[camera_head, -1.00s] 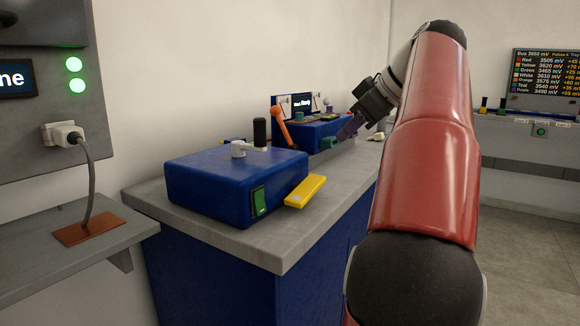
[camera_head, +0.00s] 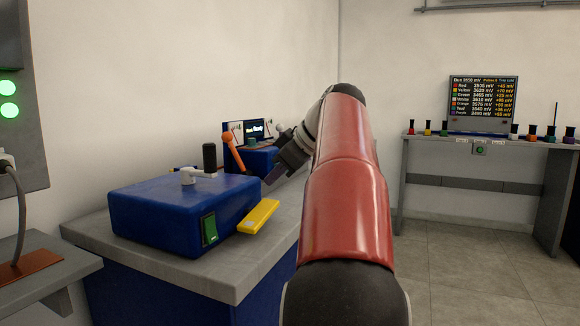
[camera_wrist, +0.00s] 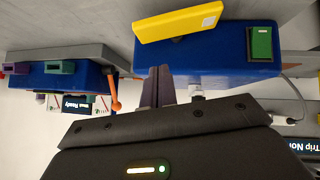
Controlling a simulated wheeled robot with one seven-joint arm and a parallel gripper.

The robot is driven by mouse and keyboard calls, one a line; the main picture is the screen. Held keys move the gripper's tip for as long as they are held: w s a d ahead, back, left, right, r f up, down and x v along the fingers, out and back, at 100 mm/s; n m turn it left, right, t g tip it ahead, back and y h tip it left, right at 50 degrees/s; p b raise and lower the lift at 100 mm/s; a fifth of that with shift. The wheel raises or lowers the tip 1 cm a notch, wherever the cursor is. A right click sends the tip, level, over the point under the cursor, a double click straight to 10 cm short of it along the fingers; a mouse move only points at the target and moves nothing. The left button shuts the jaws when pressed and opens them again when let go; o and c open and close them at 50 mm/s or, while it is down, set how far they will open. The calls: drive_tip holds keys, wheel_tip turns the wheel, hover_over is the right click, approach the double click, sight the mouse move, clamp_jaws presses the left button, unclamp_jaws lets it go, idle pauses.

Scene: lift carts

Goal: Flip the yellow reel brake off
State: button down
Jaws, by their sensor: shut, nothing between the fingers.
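The yellow reel brake (camera_head: 258,216) is a flat yellow paddle sticking out from the side of a blue box (camera_head: 165,235), beside a green rocker switch (camera_head: 208,229). In the wrist view the yellow brake (camera_wrist: 178,22) spans the top, with the blue box (camera_wrist: 205,52) behind it and the green switch (camera_wrist: 260,43) to its right. My gripper (camera_head: 270,180) is shut and empty, just beyond the brake and apart from it in the head view. The wrist view shows its closed fingers (camera_wrist: 158,74) pointing at the blue box's side, below the brake in the picture.
A white crank with a black handle (camera_head: 209,157) stands on the box. An orange lever (camera_head: 233,152) and a second blue unit with a small display (camera_head: 255,129) are behind. Grey bench top (camera_head: 245,270) is clear in front. A shelf with a readout board (camera_head: 482,104) stands far right.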

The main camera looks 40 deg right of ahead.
sight(273, 203)
drive_tip(key=f, duration=0.1)
drive_tip(key=w+f, duration=0.1)
drive_tip(key=f, duration=0.1)
drive_tip(key=f+b, duration=0.1)
drive_tip(key=f, duration=0.1)
drive_tip(key=shift+w+d, duration=0.15)
drive_tip(key=shift+d, duration=0.15)
drive_tip(key=shift+r, duration=0.15)
drive_tip(key=shift+d+p, duration=0.15)
drive_tip(key=shift+p, duration=0.65)
drive_tip(key=shift+w+d+m+g+y+p, duration=0.15)
drive_tip(key=shift+m+g+y+p, duration=0.2)
drive_tip(key=shift+y+p, duration=0.6)
drive_tip(key=shift+w+d+f, duration=0.1)
drive_tip(key=shift+d+f, duration=0.2)
drive_tip(key=shift+f, duration=0.2)
drive_tip(key=shift+w+d+f, duration=0.1)
drive_tip(key=shift+d+f, duration=0.15)
drive_tip(key=shift+f, duration=0.25)
